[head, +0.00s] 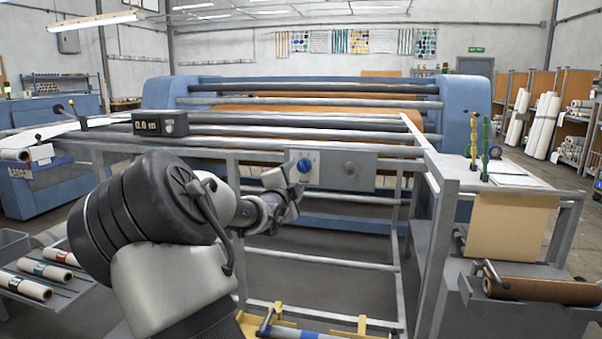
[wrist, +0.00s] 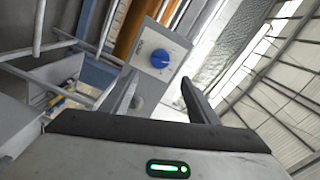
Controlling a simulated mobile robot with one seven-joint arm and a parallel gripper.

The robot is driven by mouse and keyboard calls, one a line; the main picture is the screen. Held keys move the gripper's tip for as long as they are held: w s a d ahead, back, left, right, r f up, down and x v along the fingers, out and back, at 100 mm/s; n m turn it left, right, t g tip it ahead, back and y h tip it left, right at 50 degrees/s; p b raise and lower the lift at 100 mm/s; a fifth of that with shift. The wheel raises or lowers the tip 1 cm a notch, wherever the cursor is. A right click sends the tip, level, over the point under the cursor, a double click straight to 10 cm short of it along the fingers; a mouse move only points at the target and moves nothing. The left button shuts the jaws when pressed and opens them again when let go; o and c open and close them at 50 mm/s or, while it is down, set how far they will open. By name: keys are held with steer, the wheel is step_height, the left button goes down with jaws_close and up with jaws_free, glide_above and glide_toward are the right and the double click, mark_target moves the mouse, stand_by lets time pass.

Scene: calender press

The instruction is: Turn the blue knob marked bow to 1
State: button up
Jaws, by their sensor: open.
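The blue knob (head: 304,165) is on a light grey panel (head: 329,168) fixed to the front rail of the press. In the wrist view the blue knob (wrist: 160,59) shows a white pointer mark, with small marks around it too small to read. My gripper (head: 297,180) is just below and left of the knob in the head view. In the wrist view its two fingers (wrist: 160,90) are open and apart, with the knob beyond and between them. I see no contact with the knob.
A grey round dial (head: 350,170) sits on the same panel, right of the knob. A display box (head: 160,124) reading about 0.0 stands on the rail to the left. Metal frame rails run above and below the panel. A side shelf with a brown roll (head: 545,290) stands at right.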

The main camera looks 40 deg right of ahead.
mark_target(303, 167)
steer(key=x, duration=1)
steer(key=shift+w+d+b, duration=0.2)
steer(key=shift+w+b, duration=0.15)
steer(key=c, duration=1.1)
steer(key=shift+o, duration=0.3)
steer(key=shift+n, duration=0.3)
steer(key=n, duration=0.7)
steer(key=shift+n, duration=0.4)
